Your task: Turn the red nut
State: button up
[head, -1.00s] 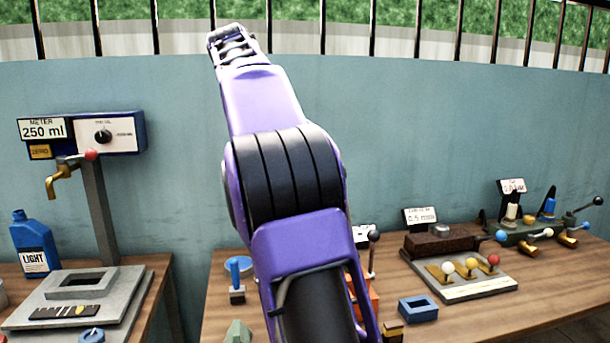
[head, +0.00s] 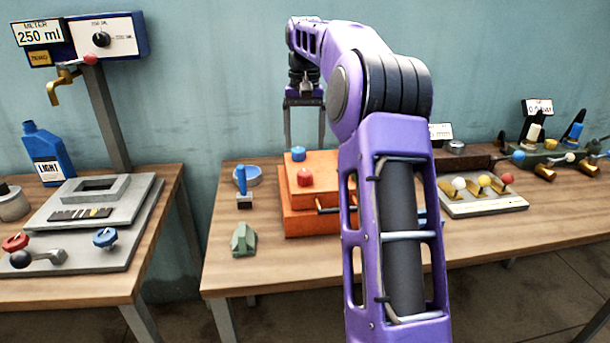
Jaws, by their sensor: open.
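A red nut-like piece (head: 305,178) stands on top of the orange block (head: 330,168) on the right table. A blue one (head: 298,154) stands behind it on the same block. My gripper (head: 304,135) points down behind and above the block, with its two long fingers apart and nothing between them. The fingertips are high in the picture, and their exact distance from the red piece cannot be told. My arm covers the right part of the block.
A red knob (head: 15,242), a blue knob (head: 105,237) and a black-ended lever sit on the left table's grey plate. A green piece (head: 243,239) and a blue-handled tool stand left of the block. Levers and a valve rig stand right.

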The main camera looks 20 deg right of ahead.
aim_at(305, 172)
notch_tip(305, 172, down, 8)
jog(key=shift+f+b, duration=0.15)
jog(key=shift+b, duration=0.75)
grip_shut()
